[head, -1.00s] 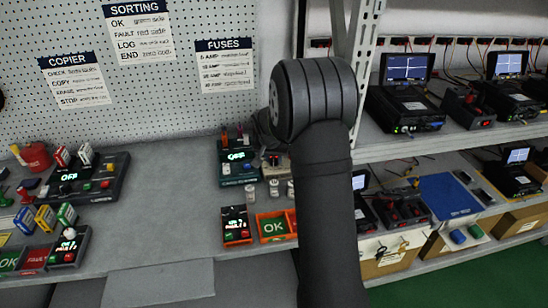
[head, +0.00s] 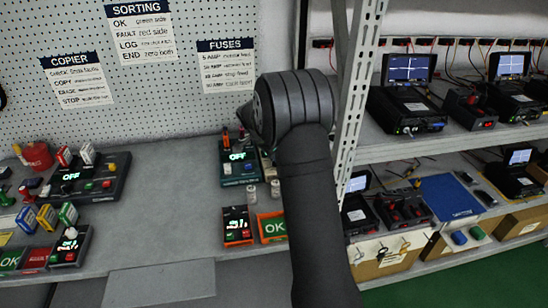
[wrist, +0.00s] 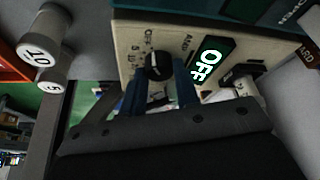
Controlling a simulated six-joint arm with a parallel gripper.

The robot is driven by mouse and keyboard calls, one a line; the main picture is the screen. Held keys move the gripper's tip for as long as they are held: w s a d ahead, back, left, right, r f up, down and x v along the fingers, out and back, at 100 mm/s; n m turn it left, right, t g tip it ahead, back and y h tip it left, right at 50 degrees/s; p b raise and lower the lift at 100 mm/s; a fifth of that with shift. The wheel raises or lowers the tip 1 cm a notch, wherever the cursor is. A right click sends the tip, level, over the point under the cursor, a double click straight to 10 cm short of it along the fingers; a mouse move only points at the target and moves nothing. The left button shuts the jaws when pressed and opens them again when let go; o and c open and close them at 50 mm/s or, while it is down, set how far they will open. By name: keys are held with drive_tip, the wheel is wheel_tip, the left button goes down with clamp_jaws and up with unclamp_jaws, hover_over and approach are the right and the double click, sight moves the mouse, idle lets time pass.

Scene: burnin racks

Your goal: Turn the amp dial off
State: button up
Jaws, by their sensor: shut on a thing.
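The amp dial (wrist: 158,66) is a round black knob with a pale pointer mark on a cream panel (wrist: 128,42) in the wrist view. Printed markings surround it, and a lit display (wrist: 208,62) beside it reads OFF. My gripper (wrist: 160,84) has its two blue fingers on either side of the knob, shut on it. The fingers cover part of the panel below the dial. In the head view my arm hides the gripper and the dial; a teal unit with an OFF display (head: 239,156) shows just left of the arm.
Two white-topped cylinders marked 10 (wrist: 37,50) and 5 (wrist: 53,82) stand near the panel. A metal rack post (head: 355,120) stands close right of my arm.

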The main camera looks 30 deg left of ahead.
idle(0.4)
drive_tip(key=o, duration=1)
drive_tip(key=v, duration=1.7)
drive_tip(key=shift+a+r, duration=0.15)
drive_tip(key=shift+r, duration=0.05)
drive_tip(key=shift+f, duration=0.1)
drive_tip(key=x, duration=1.7)
drive_tip(key=shift+f, duration=0.15)
